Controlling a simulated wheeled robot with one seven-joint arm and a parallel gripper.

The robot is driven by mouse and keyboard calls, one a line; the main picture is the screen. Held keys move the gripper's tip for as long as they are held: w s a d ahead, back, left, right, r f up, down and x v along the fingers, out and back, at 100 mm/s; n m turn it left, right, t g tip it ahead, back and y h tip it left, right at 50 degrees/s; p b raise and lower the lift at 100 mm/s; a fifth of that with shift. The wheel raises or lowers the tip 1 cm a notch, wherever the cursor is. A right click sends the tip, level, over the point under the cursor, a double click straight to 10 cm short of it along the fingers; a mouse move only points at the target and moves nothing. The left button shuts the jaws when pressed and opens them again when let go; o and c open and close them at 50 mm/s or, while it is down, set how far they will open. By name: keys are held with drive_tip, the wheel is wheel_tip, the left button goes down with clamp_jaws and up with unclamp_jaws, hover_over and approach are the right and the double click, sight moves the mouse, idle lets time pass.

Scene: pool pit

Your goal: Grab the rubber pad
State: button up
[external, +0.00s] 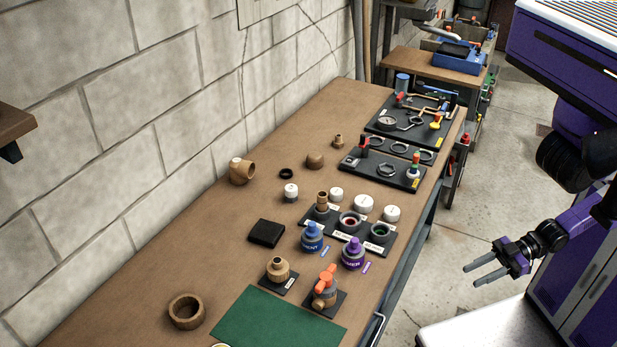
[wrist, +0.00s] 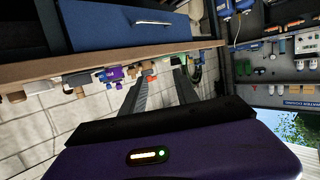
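A black square pad (external: 266,233), which looks like the rubber pad, lies flat on the wooden workbench (external: 190,255), left of the blue-capped bottle. My gripper (external: 474,276) is off the bench's right side, over the floor, with its two fingers apart and nothing between them. It is well to the right of the pad and not touching anything. In the wrist view my gripper's fingers (wrist: 158,85) also show apart; the bench edge appears sideways on, and I cannot make out the pad there.
A green mat (external: 275,322), a valve with an orange handle (external: 325,287), a brass fitting (external: 278,269), a blue bottle (external: 312,238) and a purple bottle (external: 353,254) stand near the pad. A wooden ring (external: 186,312) lies front left. Bare bench lies left of the pad.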

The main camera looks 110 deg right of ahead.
idle(0.4)
drive_tip(key=o, duration=1.4)
